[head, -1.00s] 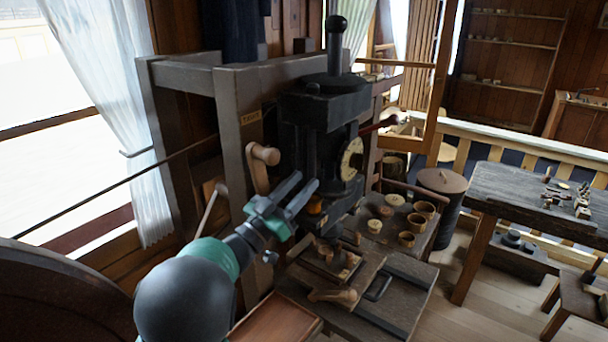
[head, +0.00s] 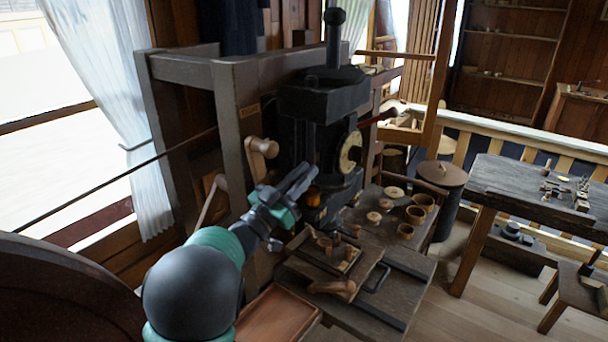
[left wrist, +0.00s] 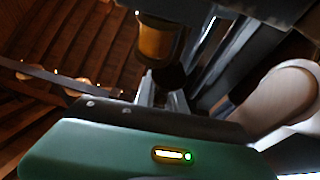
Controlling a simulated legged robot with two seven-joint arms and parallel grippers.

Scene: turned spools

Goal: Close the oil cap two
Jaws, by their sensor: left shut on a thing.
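My left gripper (head: 302,177) is at the front of the dark machine (head: 322,105), with its fingers together. The amber oil cup (head: 313,197) is just beyond and below the fingertips. In the left wrist view, the cup (left wrist: 155,40) hangs above the fingers (left wrist: 163,92). A small dark part (left wrist: 170,76) is at the fingertips and seems to be the oil cap; my gripper is shut on it. Its outline is dim, and I cannot tell how it sits against the cup. My right gripper is not in view.
A wooden handle (head: 263,147) sticks out left of the machine, close to my left gripper; it looms large at the right in the left wrist view. Below are a bench with wooden cups (head: 415,214) and a board with small turned pieces (head: 335,250). A work table (head: 520,188) stands at right.

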